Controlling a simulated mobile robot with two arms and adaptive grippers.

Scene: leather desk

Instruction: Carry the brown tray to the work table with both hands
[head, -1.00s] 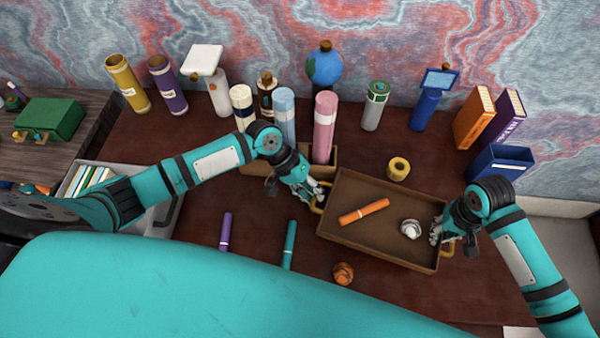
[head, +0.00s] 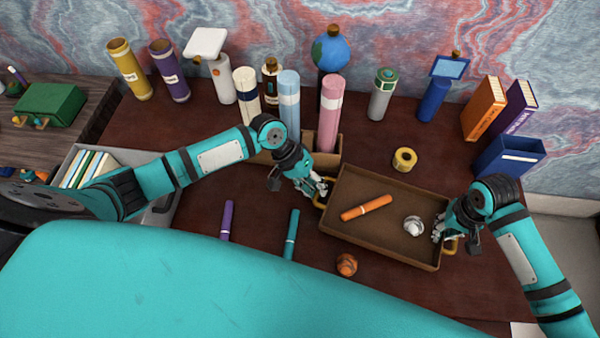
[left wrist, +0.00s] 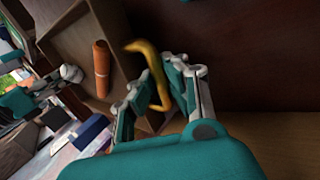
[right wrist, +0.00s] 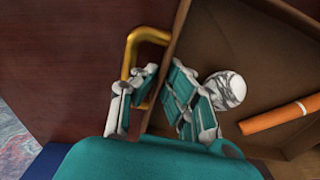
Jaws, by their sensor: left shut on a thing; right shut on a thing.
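The brown tray (head: 375,243) is over the right part of the dark red-brown desk (head: 185,215). It holds an orange stick (head: 366,207) and a silvery-white round thing (head: 413,225). My left gripper (head: 318,192) is shut on its left brass handle, seen in the left wrist view (left wrist: 155,75). The tray looks about level. I cannot tell how far it is above the desk. I cannot tell which surface is the work table.
An orange-brown knob (head: 346,264), a teal stick (head: 291,235) and a purple stick (head: 226,220) lie in front. A yellow ring (head: 404,159) is behind the tray. Tubes, books and a blue bin (head: 508,158) line the back. A wooden surface (head: 95,112) with a green box stands left.

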